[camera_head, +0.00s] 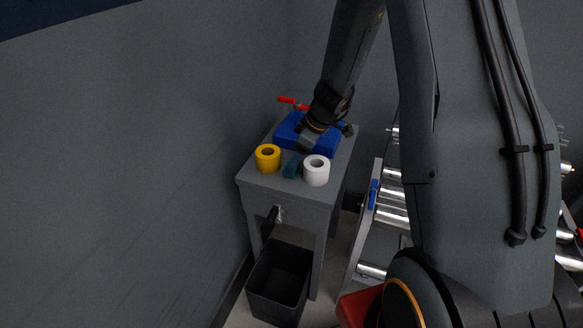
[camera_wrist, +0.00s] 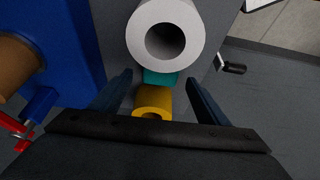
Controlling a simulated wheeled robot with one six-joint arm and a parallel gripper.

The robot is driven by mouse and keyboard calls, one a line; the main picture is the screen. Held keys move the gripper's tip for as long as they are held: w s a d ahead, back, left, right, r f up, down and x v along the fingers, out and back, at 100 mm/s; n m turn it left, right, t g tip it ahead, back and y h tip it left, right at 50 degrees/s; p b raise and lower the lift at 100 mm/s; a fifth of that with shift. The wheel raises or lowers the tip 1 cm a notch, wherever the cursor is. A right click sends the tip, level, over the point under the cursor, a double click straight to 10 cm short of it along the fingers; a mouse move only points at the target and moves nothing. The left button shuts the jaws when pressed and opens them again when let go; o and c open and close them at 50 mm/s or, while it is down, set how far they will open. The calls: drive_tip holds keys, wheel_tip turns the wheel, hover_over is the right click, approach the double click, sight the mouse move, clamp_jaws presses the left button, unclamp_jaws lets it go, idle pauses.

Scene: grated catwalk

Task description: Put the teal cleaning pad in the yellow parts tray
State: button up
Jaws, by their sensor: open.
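The teal cleaning pad (camera_head: 292,166) lies on a small grey table between a yellow roll and a white roll. In the wrist view the pad (camera_wrist: 161,78) is partly hidden by the white roll. My gripper (camera_head: 308,141) is above the table, beside the pad and over the edge of a blue object. In the wrist view my gripper (camera_wrist: 159,76) is open, its fingers spread left and right of the pad and yellow roll, with nothing held. I see no yellow parts tray in either view; the only yellow thing is the roll.
The yellow roll (camera_head: 267,158) and white roll (camera_head: 316,170) stand close on either side of the pad. The blue object (camera_head: 287,137), with red handles (camera_head: 293,103), fills the table's back. A black bin (camera_head: 281,283) stands below. Metal rollers (camera_head: 392,216) are at the right.

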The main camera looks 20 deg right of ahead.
drive_tip(key=shift+w+a+f, duration=0.15)
drive_tip(key=shift+a+f, duration=0.05)
drive_tip(key=shift+f, duration=0.45)
drive_tip(key=shift+c, duration=0.2)
drive_tip(key=c, duration=1.2)
drive_tip(key=shift+r, duration=0.15)
